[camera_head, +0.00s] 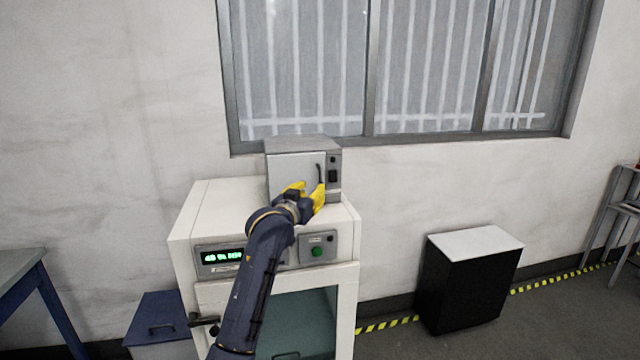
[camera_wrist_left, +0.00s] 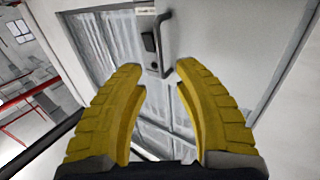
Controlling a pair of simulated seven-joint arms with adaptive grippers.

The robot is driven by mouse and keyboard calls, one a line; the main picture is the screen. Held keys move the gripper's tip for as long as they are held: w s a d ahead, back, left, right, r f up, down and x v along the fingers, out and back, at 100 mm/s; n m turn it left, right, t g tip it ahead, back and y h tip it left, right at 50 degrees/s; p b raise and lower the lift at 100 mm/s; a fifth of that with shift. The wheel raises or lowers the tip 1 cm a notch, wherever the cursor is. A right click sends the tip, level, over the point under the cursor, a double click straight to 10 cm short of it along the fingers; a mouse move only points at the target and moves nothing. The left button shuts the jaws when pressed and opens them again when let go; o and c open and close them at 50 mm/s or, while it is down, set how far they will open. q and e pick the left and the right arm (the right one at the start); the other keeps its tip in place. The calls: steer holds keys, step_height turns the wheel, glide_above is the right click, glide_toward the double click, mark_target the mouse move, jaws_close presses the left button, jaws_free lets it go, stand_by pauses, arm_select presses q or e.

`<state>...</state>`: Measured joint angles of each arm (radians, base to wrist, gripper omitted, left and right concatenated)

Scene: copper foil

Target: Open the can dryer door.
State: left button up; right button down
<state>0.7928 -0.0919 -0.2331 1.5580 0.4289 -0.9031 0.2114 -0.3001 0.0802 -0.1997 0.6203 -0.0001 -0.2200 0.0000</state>
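A small grey box with a front door, which appears to be the can dryer (camera_head: 292,146), stands on a white cabinet. Its door (camera_head: 285,171) looks shut. A dark upright handle (camera_head: 319,173) is at the door's right side. My left gripper (camera_head: 309,188) is in front of the door's lower right part, with its yellow fingers apart. In the left wrist view, the handle (camera_wrist_left: 167,42) is just beyond the gap between the fingertips of the left gripper (camera_wrist_left: 160,72). No finger clearly touches it. My right gripper is not in view.
The white cabinet (camera_head: 205,205) below has a green display (camera_head: 221,257), a green button (camera_head: 317,251) and a glass-fronted lower door. A black box with a white top (camera_head: 475,241) stands right. A blue bin (camera_head: 158,312) and table (camera_head: 22,270) are left. A barred window is behind.

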mark_target(320, 182)
arm_select(q)
steer(key=shift+x, duration=3.7)
steer(key=shift+o, duration=0.2)
jaws_close()
